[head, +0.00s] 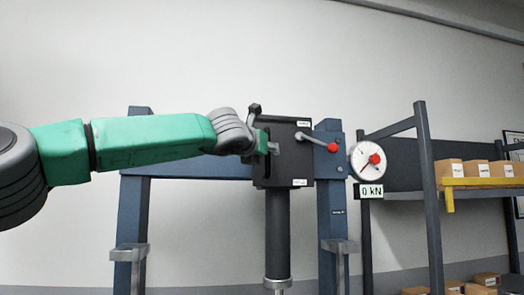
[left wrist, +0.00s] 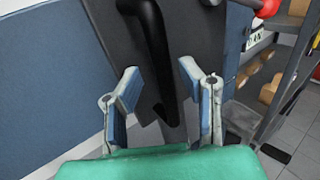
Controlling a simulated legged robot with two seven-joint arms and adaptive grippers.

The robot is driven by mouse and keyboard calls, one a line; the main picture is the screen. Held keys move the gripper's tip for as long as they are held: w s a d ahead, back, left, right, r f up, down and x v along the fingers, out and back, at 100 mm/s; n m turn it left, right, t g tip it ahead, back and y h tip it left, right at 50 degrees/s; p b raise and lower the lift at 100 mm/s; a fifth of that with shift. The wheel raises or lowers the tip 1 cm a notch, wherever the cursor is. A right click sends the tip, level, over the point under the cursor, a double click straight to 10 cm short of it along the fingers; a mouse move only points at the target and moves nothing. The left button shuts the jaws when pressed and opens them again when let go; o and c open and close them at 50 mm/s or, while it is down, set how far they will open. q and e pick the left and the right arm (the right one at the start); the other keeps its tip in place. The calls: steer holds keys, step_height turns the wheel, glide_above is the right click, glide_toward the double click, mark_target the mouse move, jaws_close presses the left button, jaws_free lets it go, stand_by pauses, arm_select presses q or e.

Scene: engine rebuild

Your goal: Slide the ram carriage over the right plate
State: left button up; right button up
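The ram carriage (head: 297,160) is a black block on the blue crossbeam of the press, close to the right post. Its dark ram cylinder (head: 277,235) hangs straight down. My left gripper (head: 272,148) is at the left side of the carriage front. In the left wrist view, its two blue-padded fingers (left wrist: 158,85) stand apart, with the black carriage handle (left wrist: 160,50) between them. I see gaps between the pads and the handle, so it looks open around it. My right gripper is out of view. The right plate is not visible.
The blue press frame (head: 133,215) has two posts. A red-knobbed lever (head: 320,141) sticks out of the carriage to the right. A round gauge (head: 367,161) and a "0 kN" display (head: 370,191) sit beside the right post. Shelving (head: 430,190) with cardboard boxes stands farther right.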

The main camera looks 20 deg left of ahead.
arm_select(q)
steer(key=s, duration=1.1)
steer(key=shift+s, duration=0.2)
steer(key=shift+d, duration=0.1)
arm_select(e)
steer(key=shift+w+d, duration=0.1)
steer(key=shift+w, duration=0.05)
